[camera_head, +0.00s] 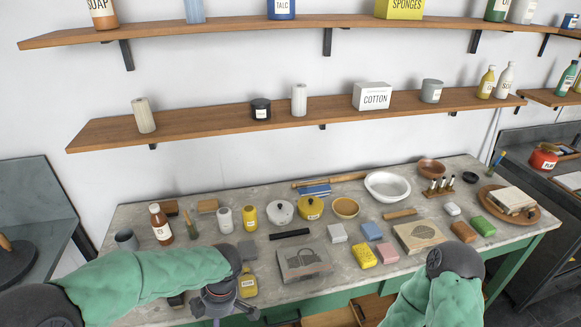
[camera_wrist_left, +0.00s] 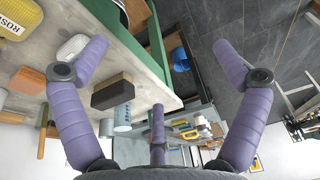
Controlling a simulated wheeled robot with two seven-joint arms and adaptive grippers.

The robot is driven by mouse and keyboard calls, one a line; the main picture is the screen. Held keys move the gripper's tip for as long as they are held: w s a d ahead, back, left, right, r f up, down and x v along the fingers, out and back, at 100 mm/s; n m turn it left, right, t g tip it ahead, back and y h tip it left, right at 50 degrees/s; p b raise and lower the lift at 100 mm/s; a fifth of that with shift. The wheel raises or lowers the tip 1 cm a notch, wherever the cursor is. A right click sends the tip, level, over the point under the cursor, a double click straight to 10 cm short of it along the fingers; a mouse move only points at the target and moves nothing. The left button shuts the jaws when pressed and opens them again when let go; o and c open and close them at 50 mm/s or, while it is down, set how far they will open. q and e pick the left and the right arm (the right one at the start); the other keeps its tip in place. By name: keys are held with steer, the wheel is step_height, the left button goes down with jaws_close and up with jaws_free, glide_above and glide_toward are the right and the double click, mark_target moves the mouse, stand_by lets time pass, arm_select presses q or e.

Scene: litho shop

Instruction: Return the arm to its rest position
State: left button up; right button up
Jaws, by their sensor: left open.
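My left arm reaches in from the left in the head view, over the front left of the workbench (camera_head: 125,225). My left gripper (camera_head: 222,300) hangs at the bench's front edge, pointing down, beside a yellow bottle (camera_head: 247,284). In the left wrist view my left gripper (camera_wrist_left: 160,65) has its purple fingers spread wide with nothing between them. Below the fingers are a dark block (camera_wrist_left: 113,91) and the bench edge (camera_wrist_left: 160,80). My right arm shows at the bottom right of the head view, bent over the front edge; its gripper is hidden.
A litho stone (camera_head: 304,263) lies right of my left gripper, and another stone (camera_head: 420,237) lies by my right arm. Wooden shelves (camera_head: 290,112) run along the wall behind.

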arm_select(q)
steer(key=s+d+f+m+h, duration=0.2)
steer(key=f+m, duration=0.4)
steer(key=f, duration=0.3)
steer(key=s+d+f+m+h+b, duration=0.1)
steer(key=s+d+f+m, duration=0.3)
steer(key=f, duration=0.5)
steer(key=s+d+f+m+t+h, duration=0.1)
steer(key=s+d+f+m+h, duration=0.2)
steer(key=f+m, duration=0.4)
step_height(320, 180, down, 2)
steer(key=shift+s+d+f+m+h+b, duration=0.2)
steer(key=shift+s+d+m+h+b, duration=0.15)
steer(key=shift+d+m+h, duration=0.05)
arm_select(e)
steer(key=shift+w+f, duration=0.3)
steer(key=shift+f, duration=0.65)
